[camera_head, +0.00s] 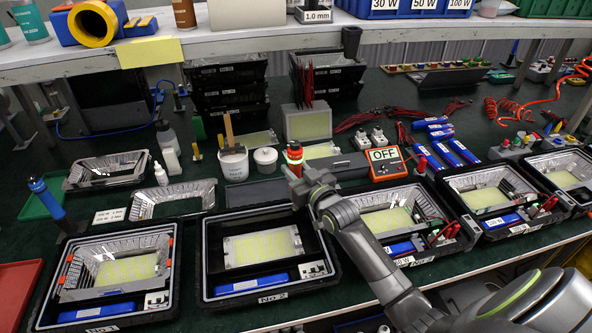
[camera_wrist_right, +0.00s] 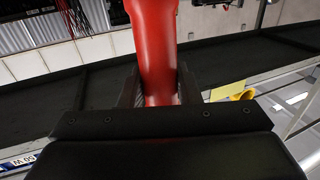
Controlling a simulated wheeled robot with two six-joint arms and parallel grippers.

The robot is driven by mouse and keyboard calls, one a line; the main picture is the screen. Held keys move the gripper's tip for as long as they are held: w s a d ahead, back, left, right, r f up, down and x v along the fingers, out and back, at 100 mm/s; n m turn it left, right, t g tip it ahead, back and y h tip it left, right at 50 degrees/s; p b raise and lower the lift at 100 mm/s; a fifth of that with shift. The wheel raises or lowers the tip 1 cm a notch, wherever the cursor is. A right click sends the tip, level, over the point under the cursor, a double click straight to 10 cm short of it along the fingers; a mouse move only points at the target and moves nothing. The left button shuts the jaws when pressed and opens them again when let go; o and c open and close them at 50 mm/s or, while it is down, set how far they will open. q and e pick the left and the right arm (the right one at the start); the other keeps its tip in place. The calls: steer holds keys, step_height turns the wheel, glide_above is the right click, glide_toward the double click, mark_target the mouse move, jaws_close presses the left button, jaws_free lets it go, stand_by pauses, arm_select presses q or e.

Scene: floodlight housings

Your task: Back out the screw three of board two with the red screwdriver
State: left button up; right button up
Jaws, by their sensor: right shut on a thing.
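My right gripper (camera_head: 300,180) comes in from the lower right and is shut on the red screwdriver (camera_head: 294,154), near the back right corner of housing NO 2. In the right wrist view the red screwdriver's handle (camera_wrist_right: 157,50) stands between the two jaws. The screwdriver's tip is hidden behind the gripper in the head view. Board two (camera_head: 258,247) is a pale LED panel inside the black housing NO 2 (camera_head: 208,262), left of and nearer than the gripper. Its screws are too small to tell apart. My left gripper is not in view.
Housing one (camera_head: 65,247) stands to the left, with more housings to the right. A blue battery-like block (camera_head: 238,284) lies in housing NO 2. Behind stand a white cup (camera_head: 234,166), an orange meter (camera_head: 386,162) and a blue-handled tool (camera_head: 46,197). A shelf (camera_head: 235,40) spans the back.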

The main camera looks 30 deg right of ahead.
steer(key=shift+r, duration=0.15)
steer(key=shift+w+a+r, duration=0.1)
steer(key=shift+w+a, duration=0.05)
steer(key=shift+a, duration=0.45)
steer(key=shift+d+f, duration=0.3)
steer(key=shift+f, duration=0.1)
steer(key=shift+f+b, duration=0.65)
steer(key=shift+b, duration=0.15)
steer(key=shift+a+f+b, duration=0.1)
steer(key=shift+f+b, duration=0.25)
arm_select(q)
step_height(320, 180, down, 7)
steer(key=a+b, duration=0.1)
steer(key=b, duration=0.3)
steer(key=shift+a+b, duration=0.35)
arm_select(e)
steer(key=shift+f, duration=2.75)
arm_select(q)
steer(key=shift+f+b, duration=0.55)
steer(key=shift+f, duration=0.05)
arm_select(e)
steer(key=shift+f, duration=0.6)
